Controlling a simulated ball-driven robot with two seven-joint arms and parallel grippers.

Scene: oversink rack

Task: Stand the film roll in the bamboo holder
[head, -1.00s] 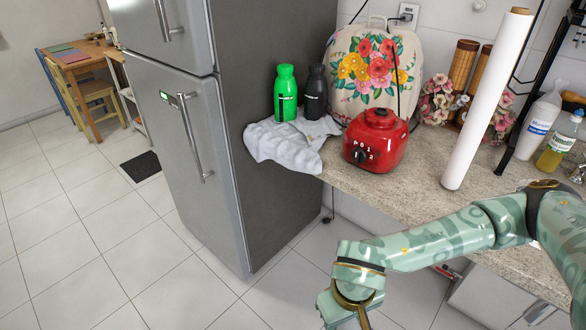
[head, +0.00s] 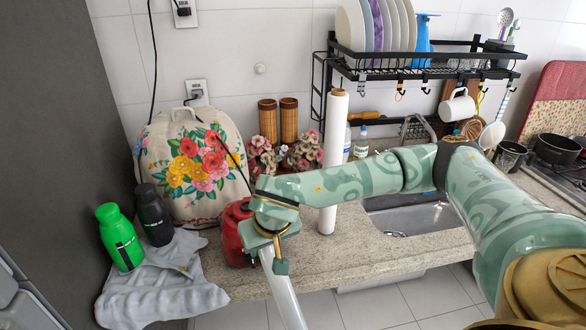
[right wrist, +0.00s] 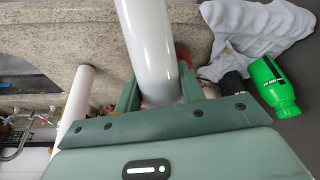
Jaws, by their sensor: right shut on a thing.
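My right gripper (head: 277,268) is shut on a long white roll (head: 287,300), which slants down out of the head view. In the right wrist view the held roll (right wrist: 150,50) sits between the fingers. Two brown bamboo cylinders, which look like the bamboo holder (head: 289,120), stand at the wall behind the flowers; their lower parts are hidden. The gripper is in front of and below them, well apart. A second white roll (head: 335,150) stands upright on the counter, partly behind my right forearm. My left gripper is not in view.
A red blender base (head: 232,232) is close behind the gripper. A floral-covered appliance (head: 190,170), green bottle (head: 120,237), dark bottle (head: 153,215) and cloth (head: 160,285) are left. A black dish rack (head: 440,62) stands over the sink (head: 415,217). The front counter strip is clear.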

